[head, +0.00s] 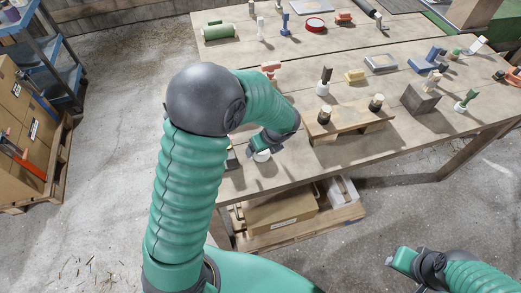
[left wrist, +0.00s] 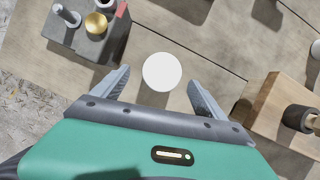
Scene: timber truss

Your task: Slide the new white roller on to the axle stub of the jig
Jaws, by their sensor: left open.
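The white roller (left wrist: 162,72) shows in the left wrist view as a plain white disc, standing on the wooden table. In the head view it is a small white shape (head: 262,156) at the table's near edge, partly hidden by my left gripper (head: 254,148). My left gripper is open, its fingers (left wrist: 159,78) apart on either side of the roller, with gaps to both. A dark grey block (left wrist: 88,38) with an upright metal pin (left wrist: 67,15) and a brass-coloured round piece, which looks like the jig, sits upper left. My right gripper (head: 392,261) is at lower right, off the table.
A raised wooden board (head: 350,121) with two dark-and-pale rollers stands right of my left gripper; its end (left wrist: 268,108) shows in the wrist view. Several tools and blocks lie across the table. A cardboard box (head: 280,214) sits below it.

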